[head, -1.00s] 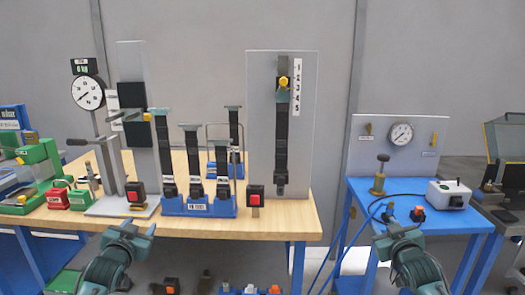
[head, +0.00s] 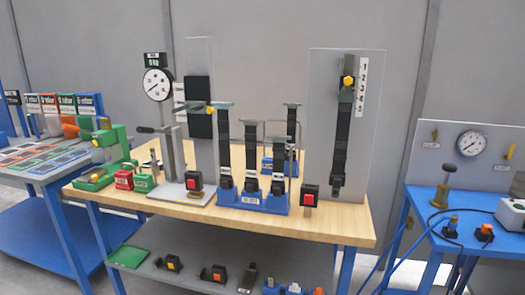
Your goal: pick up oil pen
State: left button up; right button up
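I cannot make out an oil pen for certain at this size. Small green and red items stand at the left end of the wooden-topped workbench (head: 330,228): a green fixture (head: 112,160), a red box (head: 124,180) and a green box (head: 145,183). Neither of my grippers shows in the head view.
A blue table with coloured cards (head: 40,172) and labelled bins (head: 68,104) stands left. The bench holds a dial gauge stand (head: 157,83), a blue strap rack (head: 250,200) and a strap panel (head: 318,150). A lower shelf (head: 200,262) carries parts. A blue gauge table (head: 412,232) stands right.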

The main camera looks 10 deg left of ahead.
aim_at(152, 150)
jog(key=i+j+u, duration=0.45)
jog(key=j, duration=0.15)
jog(key=i+j+u, duration=0.5)
jog(key=k, duration=0.1)
